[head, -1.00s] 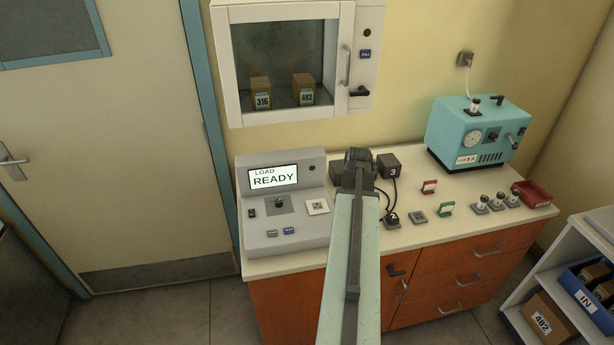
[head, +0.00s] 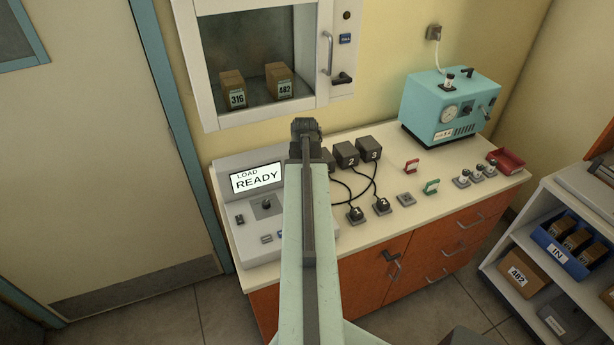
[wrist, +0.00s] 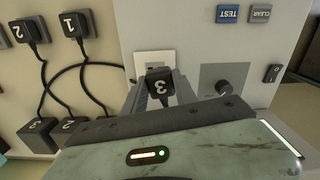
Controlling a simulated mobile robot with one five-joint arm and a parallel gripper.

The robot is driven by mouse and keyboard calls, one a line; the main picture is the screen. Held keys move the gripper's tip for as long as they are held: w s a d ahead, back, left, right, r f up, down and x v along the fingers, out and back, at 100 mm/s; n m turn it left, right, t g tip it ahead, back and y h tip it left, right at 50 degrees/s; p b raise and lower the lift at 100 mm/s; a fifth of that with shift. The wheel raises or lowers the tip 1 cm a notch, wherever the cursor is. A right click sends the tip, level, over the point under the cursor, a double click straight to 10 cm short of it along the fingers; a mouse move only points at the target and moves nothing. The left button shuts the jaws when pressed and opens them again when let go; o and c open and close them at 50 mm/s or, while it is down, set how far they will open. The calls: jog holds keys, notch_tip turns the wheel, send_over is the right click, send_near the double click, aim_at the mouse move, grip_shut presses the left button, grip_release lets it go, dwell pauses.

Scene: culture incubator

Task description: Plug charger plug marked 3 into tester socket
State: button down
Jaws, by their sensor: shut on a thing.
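In the wrist view my gripper (wrist: 158,88) is shut on a dark plug marked 3 (wrist: 160,86). The plug is in front of the white square socket (wrist: 153,60) on the grey tester and covers its lower part. I cannot tell whether the plug touches the socket or stands off it. In the head view my arm hides the socket, the gripper and the held plug. The tester's screen (head: 257,178) reads LOAD READY. The charger box marked 3 (head: 369,149) stands at the back of the bench; the held plug's cable is not clearly visible.
Plugs marked 1 (wrist: 75,24) and 2 (wrist: 28,30) sit on the bench beside the tester, with crossing black cables. The box marked 2 (head: 346,154) stands beside box 3. The TEST button (wrist: 228,13) and a black knob (wrist: 223,88) are near the gripper.

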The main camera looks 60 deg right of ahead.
jog(key=r, duration=0.1)
jog(key=r+m+p, duration=0.1)
jog(key=r, duration=0.2)
jog(key=shift+s+d+m+p, duration=0.2)
jog(key=shift+d+m+p, duration=0.1)
jog(key=shift+m+p, duration=0.1)
jog(key=shift+f, duration=0.3)
jog(key=shift+f+b, duration=0.1)
jog(key=shift+b, duration=0.25)
notch_tip(320, 180, down, 6)
jog(key=b, duration=0.5)
jog(key=shift+r+b, duration=0.2)
jog(key=shift+b, duration=0.1)
jog(key=shift+s+f+b, duration=0.1)
jog(key=shift+f+b, duration=0.4)
dwell(0.7)
jog(key=c, duration=0.9)
grip_release()
jog(key=shift+r, duration=0.15)
